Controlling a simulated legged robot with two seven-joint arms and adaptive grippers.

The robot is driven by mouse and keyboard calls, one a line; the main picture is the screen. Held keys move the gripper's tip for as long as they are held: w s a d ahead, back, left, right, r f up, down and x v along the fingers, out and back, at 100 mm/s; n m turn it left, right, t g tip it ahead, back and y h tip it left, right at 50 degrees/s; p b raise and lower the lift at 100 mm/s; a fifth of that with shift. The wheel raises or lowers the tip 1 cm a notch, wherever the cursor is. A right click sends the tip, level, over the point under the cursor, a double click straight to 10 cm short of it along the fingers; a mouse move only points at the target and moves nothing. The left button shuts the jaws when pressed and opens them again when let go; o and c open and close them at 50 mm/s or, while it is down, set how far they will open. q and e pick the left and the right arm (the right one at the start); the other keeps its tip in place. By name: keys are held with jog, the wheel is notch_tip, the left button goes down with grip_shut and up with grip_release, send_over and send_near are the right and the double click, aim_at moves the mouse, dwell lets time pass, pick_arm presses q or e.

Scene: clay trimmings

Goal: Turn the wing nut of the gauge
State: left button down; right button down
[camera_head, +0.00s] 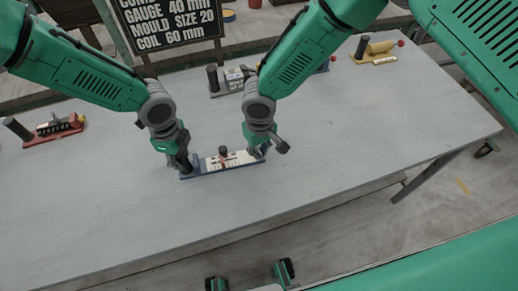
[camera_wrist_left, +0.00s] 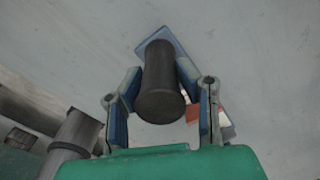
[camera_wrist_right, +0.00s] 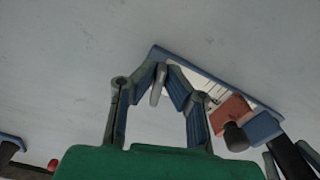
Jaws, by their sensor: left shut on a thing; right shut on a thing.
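The gauge has a blue base (camera_head: 225,171) with a white scale and a small red-brown slider with a dark knob (camera_head: 223,151). My left gripper (camera_head: 184,162) is shut on the gauge's upright dark post (camera_wrist_left: 160,85) at its left end. The post fills the gap between the fingers in the left wrist view. My right gripper (camera_head: 259,152) is at the gauge's right end. In the right wrist view its fingertips are closed about a small grey piece, which looks like the wing nut (camera_wrist_right: 157,85). The slider block (camera_wrist_right: 234,108) sits beyond the right fingers.
Other gauges stand on the grey table (camera_head: 330,150): a red one (camera_head: 55,129) at left, a grey one (camera_head: 228,88) behind, and a yellow one (camera_head: 376,51) at back right. A black sign (camera_head: 170,22) stands at the back. The table is clear in front and right.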

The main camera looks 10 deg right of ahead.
pick_arm(q)
jog(key=shift+a, duration=0.15)
pick_arm(e)
jog(key=n, duration=0.5)
jog(key=shift+w+d+n, duration=0.2)
jog(key=shift+d+n, duration=0.15)
jog(key=shift+n, duration=0.05)
jog(key=n, duration=0.5)
jog(key=shift+w+d, duration=0.15)
jog(key=shift+w, duration=0.1)
jog(key=n, duration=0.5)
jog(key=shift+w+d+n, duration=0.1)
jog(key=shift+w+n, duration=0.2)
jog(key=shift+n, duration=0.1)
pick_arm(q)
jog(key=shift+a, duration=0.1)
pick_arm(e)
jog(key=shift+w+n, duration=0.2)
jog(key=shift+n, duration=2.4)
jog(key=c, duration=1.7)
grip_release()
